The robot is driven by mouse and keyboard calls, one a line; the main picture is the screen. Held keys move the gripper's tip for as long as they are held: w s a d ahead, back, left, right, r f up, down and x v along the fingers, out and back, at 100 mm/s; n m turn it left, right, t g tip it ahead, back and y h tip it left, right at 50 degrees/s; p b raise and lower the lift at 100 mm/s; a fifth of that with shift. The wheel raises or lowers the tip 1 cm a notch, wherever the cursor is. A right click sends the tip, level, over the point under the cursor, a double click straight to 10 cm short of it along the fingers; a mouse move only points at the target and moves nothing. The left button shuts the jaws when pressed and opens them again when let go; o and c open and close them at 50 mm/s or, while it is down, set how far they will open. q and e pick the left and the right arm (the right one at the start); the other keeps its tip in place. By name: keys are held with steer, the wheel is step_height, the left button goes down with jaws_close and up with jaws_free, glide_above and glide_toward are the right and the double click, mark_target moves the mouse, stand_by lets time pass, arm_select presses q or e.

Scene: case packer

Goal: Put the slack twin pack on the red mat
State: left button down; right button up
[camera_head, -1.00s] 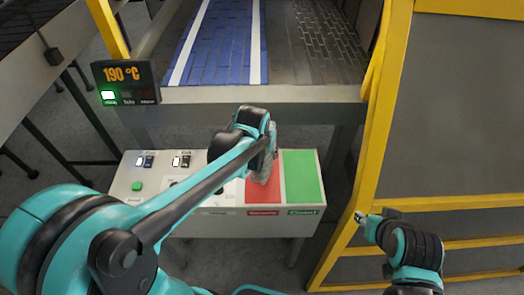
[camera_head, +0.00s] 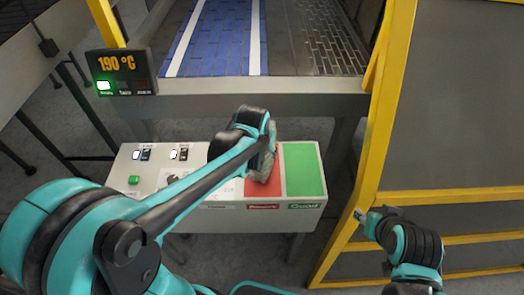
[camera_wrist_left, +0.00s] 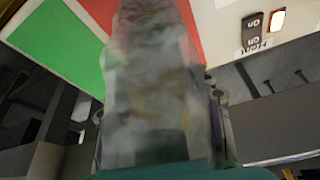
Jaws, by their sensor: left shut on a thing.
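My left gripper (camera_head: 266,147) is shut on a greyish, see-through wrapped pack (camera_head: 262,166) above the red mat (camera_head: 293,155). In the left wrist view the pack (camera_wrist_left: 150,85) fills the middle, with cloudy wrap and blurred contents. The red mat (camera_wrist_left: 188,18) shows behind it there. I cannot tell whether the pack touches the mat. My forearm and gripper hide part of the mat in the head view. My right gripper (camera_head: 361,214) is at the right, apart from the panel; its jaws are too small to read.
The white panel (camera_head: 137,160) carries switches and a green button (camera_head: 134,180). A blue conveyor belt (camera_head: 214,40) lies behind. A yellow frame post (camera_head: 385,120) stands at the right.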

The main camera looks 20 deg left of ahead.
arm_select(q)
steer(key=shift+f+b, duration=0.3)
steer(key=shift+f, duration=0.15)
steer(key=c, duration=0.6)
jaws_free()
steer(key=v, duration=1.2)
steer(key=shift+s+r, duration=0.1)
steer(key=shift+r, duration=0.05)
steer(key=p+v, duration=0.7)
steer(key=shift+s+r+p, duration=0.2)
steer(key=shift+r+p, duration=0.1)
